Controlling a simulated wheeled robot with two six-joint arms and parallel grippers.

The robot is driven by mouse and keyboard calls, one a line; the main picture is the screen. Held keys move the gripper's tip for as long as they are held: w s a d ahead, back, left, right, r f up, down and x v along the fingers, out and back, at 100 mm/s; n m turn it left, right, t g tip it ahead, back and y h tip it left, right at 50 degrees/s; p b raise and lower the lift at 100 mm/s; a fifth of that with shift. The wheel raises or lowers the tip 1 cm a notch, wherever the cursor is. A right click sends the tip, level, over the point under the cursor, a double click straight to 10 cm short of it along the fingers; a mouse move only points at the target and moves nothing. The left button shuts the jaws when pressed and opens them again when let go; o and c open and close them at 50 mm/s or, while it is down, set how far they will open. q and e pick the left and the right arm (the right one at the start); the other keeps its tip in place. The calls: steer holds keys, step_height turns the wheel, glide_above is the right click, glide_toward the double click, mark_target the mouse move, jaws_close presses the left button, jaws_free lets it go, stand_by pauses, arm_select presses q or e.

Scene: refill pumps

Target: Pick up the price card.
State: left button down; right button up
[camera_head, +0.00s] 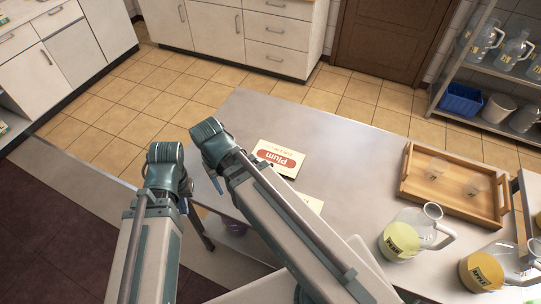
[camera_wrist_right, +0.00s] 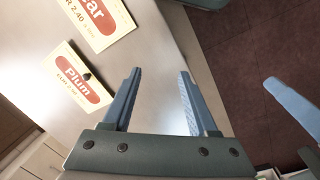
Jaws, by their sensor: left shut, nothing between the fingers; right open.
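Two price cards lie on the grey counter. A second card (camera_head: 311,202) is partly hidden by my right arm; in the right wrist view this card (camera_wrist_right: 92,22) is cut off and reads "ear". My right gripper (camera_wrist_right: 160,72) is open and empty, with the Plum card left of its fingers, apart from them. My left gripper (camera_head: 206,240) is shut and empty beside the counter's left edge.
A wooden tray (camera_head: 407,187) with small clear cups stands on the right of the counter. Labelled jugs (camera_head: 403,240) (camera_head: 484,270) stand in front of it. The counter behind the Plum card is clear. Shelves with jugs are at the far right.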

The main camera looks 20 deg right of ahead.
steer(key=w+d+m, duration=0.8)
steer(key=d, duration=0.2)
steer(key=m+y, duration=0.1)
steer(key=m, duration=0.5)
glide_above(272, 164)
steer(key=f+b, duration=0.8)
steer(key=shift+s+a, duration=0.15)
steer(key=shift+a, duration=0.1)
step_height(272, 164, down, 5)
steer(key=b, duration=0.5)
steer(key=shift+d+f, duration=0.15)
steer(key=shift+f, duration=0.05)
steer(key=shift+r, duration=0.1)
jaws_close()
